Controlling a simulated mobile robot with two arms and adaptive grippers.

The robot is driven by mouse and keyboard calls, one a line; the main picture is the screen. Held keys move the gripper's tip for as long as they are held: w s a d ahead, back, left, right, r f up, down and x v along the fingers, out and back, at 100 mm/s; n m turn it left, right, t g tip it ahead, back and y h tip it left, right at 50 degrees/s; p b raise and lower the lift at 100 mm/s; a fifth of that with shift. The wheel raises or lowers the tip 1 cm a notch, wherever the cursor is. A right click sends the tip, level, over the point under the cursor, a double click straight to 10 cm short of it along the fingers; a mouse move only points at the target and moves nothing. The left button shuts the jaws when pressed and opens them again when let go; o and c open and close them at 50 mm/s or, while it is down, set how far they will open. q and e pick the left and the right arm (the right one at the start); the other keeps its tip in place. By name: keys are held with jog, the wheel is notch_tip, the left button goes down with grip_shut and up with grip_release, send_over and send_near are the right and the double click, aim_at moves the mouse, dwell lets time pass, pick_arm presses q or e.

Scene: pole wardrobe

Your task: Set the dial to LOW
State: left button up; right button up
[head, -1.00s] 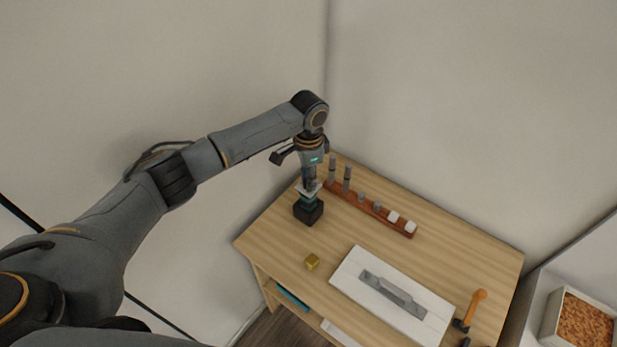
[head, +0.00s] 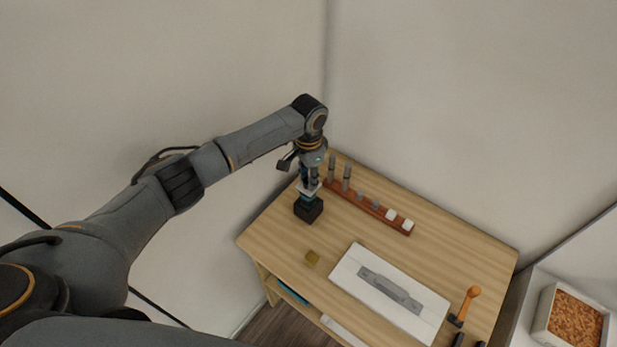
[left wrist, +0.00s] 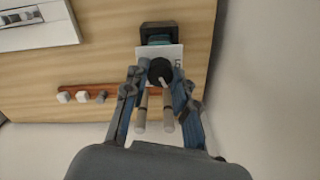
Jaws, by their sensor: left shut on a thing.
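The dial is a dark round knob (left wrist: 160,71) on a white plate (left wrist: 174,53) with a small dark mark, partly hidden, at its right side. The plate sits on a dark block with a teal part. In the head view the block (head: 308,211) stands near the table's left corner. My left gripper (head: 310,184) points down at it from above. In the left wrist view its blue fingers (left wrist: 159,76) lie on both sides of the knob, shut on it. The LOW label and the dial's setting cannot be read. My right gripper is out of view.
A red-brown rack (head: 385,216) with grey pegs and white pieces stands close behind the block. Walls are near behind.

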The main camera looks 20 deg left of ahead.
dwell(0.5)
pick_arm(q)
jog(key=shift+r+n+p, duration=0.1)
jog(key=shift+n+p, duration=1.4)
jog(key=shift+n, duration=0.1)
jog(key=shift+n+p, duration=0.4)
jog(key=shift+n, duration=0.1)
jog(key=shift+n+p, duration=0.35)
jog(key=shift+n, duration=0.15)
jog(key=shift+n+p, duration=0.4)
jog(key=shift+n, duration=2)
